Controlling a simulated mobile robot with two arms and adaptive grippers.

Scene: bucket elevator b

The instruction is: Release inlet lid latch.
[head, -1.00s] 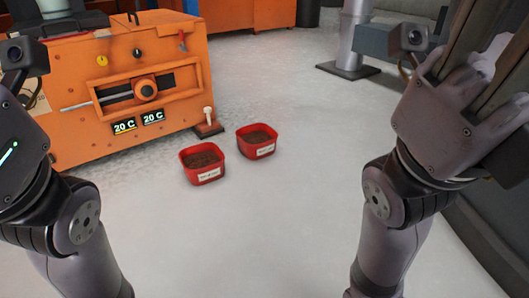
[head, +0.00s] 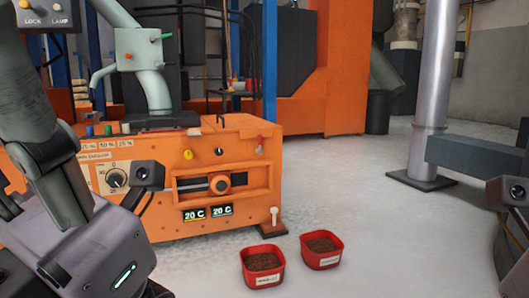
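I cannot make out for certain which part is the inlet lid latch. A pale green-grey post with handles (head: 148,75) rises from the machine's top.
Two red bins of brown material, one (head: 262,280) nearer than the other (head: 322,262), stand on the floor. A small lever on a base (head: 273,225) is beside the machine. A metal column (head: 432,90) stands at right. The middle floor is clear.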

